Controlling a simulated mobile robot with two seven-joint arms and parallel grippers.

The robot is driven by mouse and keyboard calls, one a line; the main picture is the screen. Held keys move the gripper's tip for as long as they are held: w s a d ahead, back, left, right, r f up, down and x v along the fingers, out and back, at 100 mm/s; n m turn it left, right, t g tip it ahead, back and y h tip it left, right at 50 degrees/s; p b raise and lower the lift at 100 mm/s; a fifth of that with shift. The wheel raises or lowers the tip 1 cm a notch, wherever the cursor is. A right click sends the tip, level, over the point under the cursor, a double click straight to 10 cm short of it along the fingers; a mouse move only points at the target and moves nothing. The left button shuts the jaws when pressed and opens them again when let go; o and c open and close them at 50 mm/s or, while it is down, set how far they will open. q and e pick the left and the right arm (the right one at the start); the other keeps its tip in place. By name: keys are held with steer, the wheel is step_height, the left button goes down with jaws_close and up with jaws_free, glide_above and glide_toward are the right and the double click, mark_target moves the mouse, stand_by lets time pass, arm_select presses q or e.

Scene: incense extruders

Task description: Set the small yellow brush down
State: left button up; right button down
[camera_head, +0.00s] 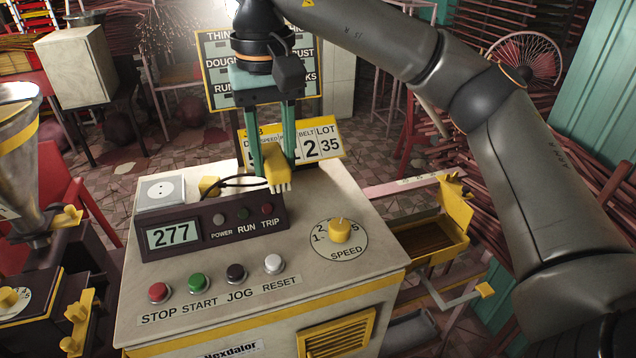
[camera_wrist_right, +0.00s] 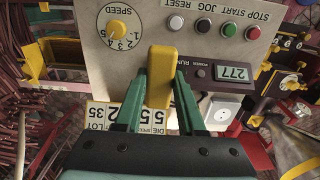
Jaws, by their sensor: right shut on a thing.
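The small yellow brush (camera_head: 274,166) hangs between the green fingers of my right gripper (camera_head: 272,158), with its pale bristles pointing down. My right gripper is shut on the brush, above the back part of the control console's top (camera_head: 334,198), behind the display box. In the right wrist view, the yellow brush (camera_wrist_right: 161,76) sits between the fingertips of the right gripper (camera_wrist_right: 161,88). I cannot tell whether the bristles touch the console top. My left gripper is in neither view.
A display box (camera_head: 214,226) reading 277, a white socket plate (camera_head: 161,193), a yellow speed knob (camera_head: 340,230) and several push buttons occupy the console. A number card stand (camera_head: 318,142) stands behind the brush. A yellow tray (camera_head: 428,237) is to the right. Bare console top lies beside the speed dial.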

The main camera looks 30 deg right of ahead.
mark_target(324, 199)
steer(key=w+d+f, duration=0.1)
steer(key=d+f, duration=0.1)
steer(key=d, duration=0.1)
steer(key=w+d+f, duration=0.1)
steer(key=d+f, duration=0.1)
steer(key=d, duration=0.1)
steer(key=w+d+f, duration=0.1)
steer(key=d+f, duration=0.1)
steer(key=d, duration=0.1)
steer(key=shift+w+d+f, duration=0.1)
steer(key=shift+f, duration=0.15)
steer(key=shift+w+d+f, duration=0.15)
steer(key=shift+d+f, duration=0.2)
steer(key=shift+f, duration=0.1)
steer(key=f, duration=0.2)
steer(key=d+f, duration=0.1)
steer(key=shift+w+d+f, duration=0.15)
steer(key=shift+w+f, duration=0.05)
steer(key=shift+f, duration=0.15)
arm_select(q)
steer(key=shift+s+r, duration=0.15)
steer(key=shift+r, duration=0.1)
arm_select(e)
steer(key=shift+f, duration=0.45)
steer(key=c, duration=0.5)
jaws_free()
steer(key=shift+f, duration=0.1)
